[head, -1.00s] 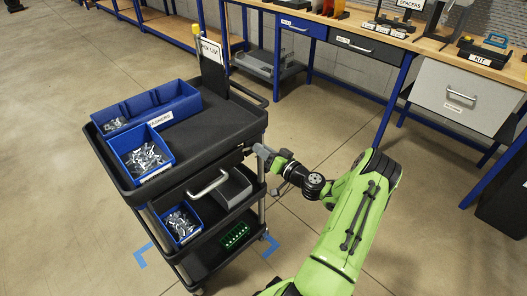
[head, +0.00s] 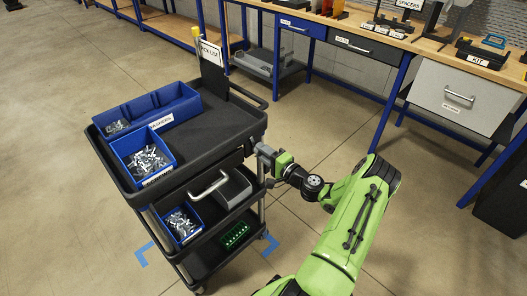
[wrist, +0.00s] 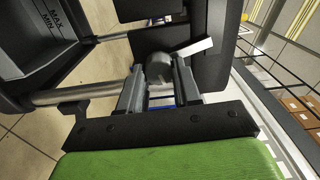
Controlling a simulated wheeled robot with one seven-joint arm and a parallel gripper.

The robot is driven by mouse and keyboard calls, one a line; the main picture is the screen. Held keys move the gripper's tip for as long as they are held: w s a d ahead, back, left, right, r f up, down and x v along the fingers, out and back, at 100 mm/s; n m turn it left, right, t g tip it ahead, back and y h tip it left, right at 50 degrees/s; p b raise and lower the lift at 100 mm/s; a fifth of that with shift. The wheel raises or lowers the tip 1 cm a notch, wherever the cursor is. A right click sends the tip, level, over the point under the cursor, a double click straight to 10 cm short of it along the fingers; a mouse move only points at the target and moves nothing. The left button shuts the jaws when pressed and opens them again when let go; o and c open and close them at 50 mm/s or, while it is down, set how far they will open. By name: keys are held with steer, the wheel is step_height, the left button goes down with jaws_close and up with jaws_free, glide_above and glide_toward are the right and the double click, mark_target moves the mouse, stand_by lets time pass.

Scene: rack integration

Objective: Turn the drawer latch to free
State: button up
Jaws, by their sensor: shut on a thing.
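The drawer latch shows in the wrist view as a dark round knob (wrist: 159,68) with a pale flat tab (wrist: 192,48) beside it, pointing up and to the right. My gripper (wrist: 160,88) is shut on the knob, with one finger on each side. In the head view my gripper (head: 262,153) is at the right side of the black cart (head: 220,118), just below its top tray; the latch is hidden there. The drawer's pale handle (head: 209,184) shows at the cart's front, under the top tray.
A blue bin of metal parts (head: 163,145) and a longer blue bin (head: 178,103) stand on the cart's top. Lower shelves hold another blue bin (head: 196,226) and a green board (head: 235,235). The workbench (head: 350,25) is behind.

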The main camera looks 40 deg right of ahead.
steer(key=shift+f+m+p, duration=0.1)
steer(key=shift+m+p, duration=0.3)
steer(key=shift+m, duration=1.2)
steer(key=o, duration=1.1)
steer(key=shift+c, duration=0.2)
steer(key=s+p, duration=0.2)
steer(key=s, duration=1.4)
steer(key=shift+d, duration=0.2)
steer(key=shift+w, duration=0.1)
